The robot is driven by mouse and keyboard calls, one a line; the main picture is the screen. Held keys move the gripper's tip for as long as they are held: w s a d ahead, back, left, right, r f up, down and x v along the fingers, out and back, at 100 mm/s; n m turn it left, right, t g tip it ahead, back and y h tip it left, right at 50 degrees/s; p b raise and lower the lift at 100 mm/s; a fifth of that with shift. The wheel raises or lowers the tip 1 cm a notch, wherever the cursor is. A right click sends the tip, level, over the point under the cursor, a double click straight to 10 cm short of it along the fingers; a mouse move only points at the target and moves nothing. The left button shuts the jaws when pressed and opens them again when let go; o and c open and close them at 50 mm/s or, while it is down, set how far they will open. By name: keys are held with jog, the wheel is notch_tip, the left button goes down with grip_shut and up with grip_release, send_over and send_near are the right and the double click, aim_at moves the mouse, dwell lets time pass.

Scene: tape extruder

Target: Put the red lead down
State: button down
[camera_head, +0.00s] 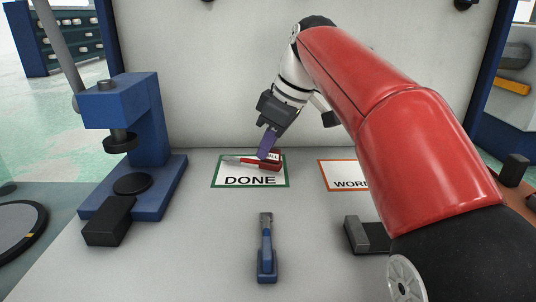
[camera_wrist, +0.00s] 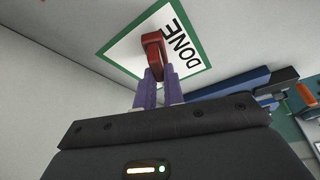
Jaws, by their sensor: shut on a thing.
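The red lead (camera_head: 245,162) is in my gripper (camera_head: 266,155), at the white DONE card with a green border (camera_head: 219,181). In the head view its red body lies across the upper part of the card, with a thin pale end pointing left. I cannot tell whether it touches the card. In the wrist view the red lead (camera_wrist: 154,48) shows end-on between my purple fingertips (camera_wrist: 157,76), over the card (camera_wrist: 122,46). The fingers are shut on it.
A blue press (camera_head: 150,125) stands at left. A blue-handled tool (camera_head: 266,250) lies on the bench in front of the card. An orange-bordered card (camera_head: 345,178) is to the right, partly hidden by my arm. A pale back wall (camera_head: 210,70) rises behind.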

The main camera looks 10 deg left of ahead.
jog(key=shift+f, duration=0.55)
jog(key=shift+f, duration=0.1)
jog(key=c, duration=1.5)
grip_release()
jog(key=shift+r, duration=0.25)
jog(key=p+v, duration=0.3)
jog(key=v, duration=0.8)
jog(key=shift+d+r, duration=0.15)
jog(key=shift+r, duration=0.2)
